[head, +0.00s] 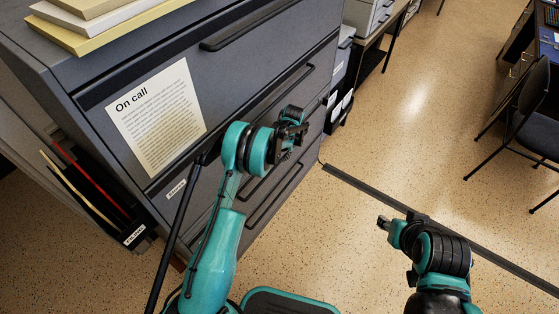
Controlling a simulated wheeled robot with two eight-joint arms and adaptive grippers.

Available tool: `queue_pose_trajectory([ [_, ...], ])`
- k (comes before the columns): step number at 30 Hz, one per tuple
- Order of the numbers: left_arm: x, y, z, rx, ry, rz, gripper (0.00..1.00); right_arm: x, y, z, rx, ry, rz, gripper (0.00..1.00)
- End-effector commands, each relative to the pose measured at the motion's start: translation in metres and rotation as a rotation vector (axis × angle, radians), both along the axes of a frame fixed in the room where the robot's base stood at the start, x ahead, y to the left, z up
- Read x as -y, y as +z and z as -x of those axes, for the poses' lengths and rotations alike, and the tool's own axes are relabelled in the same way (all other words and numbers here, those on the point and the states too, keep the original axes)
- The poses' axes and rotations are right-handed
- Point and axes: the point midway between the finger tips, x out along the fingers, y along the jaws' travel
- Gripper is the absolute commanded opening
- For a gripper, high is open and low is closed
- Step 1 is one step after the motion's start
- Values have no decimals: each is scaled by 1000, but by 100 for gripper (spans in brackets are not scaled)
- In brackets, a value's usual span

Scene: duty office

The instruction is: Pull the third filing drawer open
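A dark grey filing cabinet (90,75) fills the left of the head view, with several drawers one above another. Their long dark bar handles show on the front: the top handle (255,24), the second handle (285,88), and lower ones. The drawers look closed. My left gripper (293,130) is in front of the cabinet's lower drawers; whether it touches a handle cannot be told, nor how its fingers stand. My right gripper (384,223) is over the floor at the right, away from the cabinet.
An "On call" notice (155,115) is on the cabinet front, and papers or folders (95,22) lie on its top. Files stand in a holder (95,190) at the left. A dark strip (440,225) crosses the speckled floor. A chair (530,125) stands at the right.

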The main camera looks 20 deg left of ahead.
Motion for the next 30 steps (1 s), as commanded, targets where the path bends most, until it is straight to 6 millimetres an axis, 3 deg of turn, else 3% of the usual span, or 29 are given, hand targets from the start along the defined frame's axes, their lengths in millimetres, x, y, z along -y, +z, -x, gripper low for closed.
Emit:
queue_pose_trajectory([
  [3, -4, -25, -1, 1, 1, 0, 32, 0, -12, 0, 0, 0, 0, 40],
  [9, -10, -50, -3, 1, 1, 0, 32, 0, -23, 0, 0, 0, 0, 40],
  [21, -11, -57, -4, 2, 1, 1, 32, 0, -24, 0, 0, 0, 0, 40],
  [25, -11, -57, -4, 2, 1, 1, 0, 0, -24, 0, 0, 0, 0, 40],
  [30, -11, -57, -4, 2, 1, 1, 0, 0, -24, 0, 0, 0, 0, 40],
])
